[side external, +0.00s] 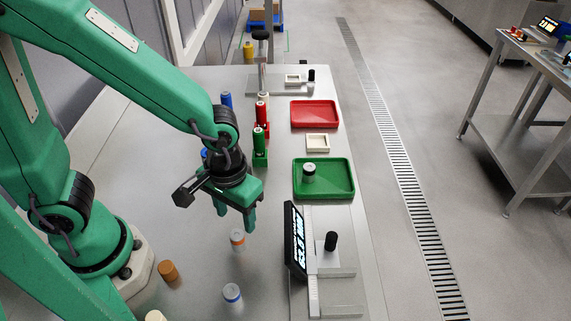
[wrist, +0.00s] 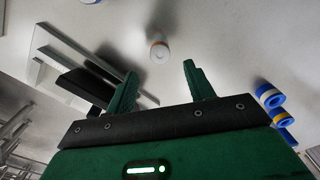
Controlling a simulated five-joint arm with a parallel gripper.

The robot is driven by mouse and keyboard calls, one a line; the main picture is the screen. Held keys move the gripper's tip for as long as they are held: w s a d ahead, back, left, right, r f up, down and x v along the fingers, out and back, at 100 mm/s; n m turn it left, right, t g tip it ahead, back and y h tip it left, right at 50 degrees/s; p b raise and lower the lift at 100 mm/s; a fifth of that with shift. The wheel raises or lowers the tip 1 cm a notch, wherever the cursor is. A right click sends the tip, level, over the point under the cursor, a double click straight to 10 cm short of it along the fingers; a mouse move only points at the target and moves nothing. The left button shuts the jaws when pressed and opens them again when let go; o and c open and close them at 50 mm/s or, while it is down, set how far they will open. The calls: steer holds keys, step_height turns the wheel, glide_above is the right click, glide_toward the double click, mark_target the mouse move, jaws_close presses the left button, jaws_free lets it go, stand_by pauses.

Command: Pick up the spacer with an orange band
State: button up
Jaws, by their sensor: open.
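The spacer with an orange band (side external: 237,240) is a short white cylinder standing upright on the steel table. In the wrist view the spacer (wrist: 159,51) shows from above, between and beyond the fingertips. My gripper (side external: 236,219) is open and empty, pointing down above and close to the spacer. In the wrist view the two green fingers (wrist: 160,70) stand apart, with nothing between them but table and the spacer ahead. I cannot tell the exact height gap.
A spacer with a blue-grey band (side external: 232,293) and a brown cylinder (side external: 168,271) stand nearby. A black display (side external: 296,240) is close on the right. Behind it are a green tray (side external: 340,192) with a spacer, a red tray (side external: 316,115), and several coloured cylinders (side external: 260,140).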

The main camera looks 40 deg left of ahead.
mark_target(237, 234)
steer(key=shift+f, duration=1.2)
steer(key=shift+f, duration=0.15)
steer(key=shift+s+f, duration=0.15)
steer(key=shift+f, duration=2.3)
steer(key=shift+c, duration=0.4)
steer(key=c, duration=1)
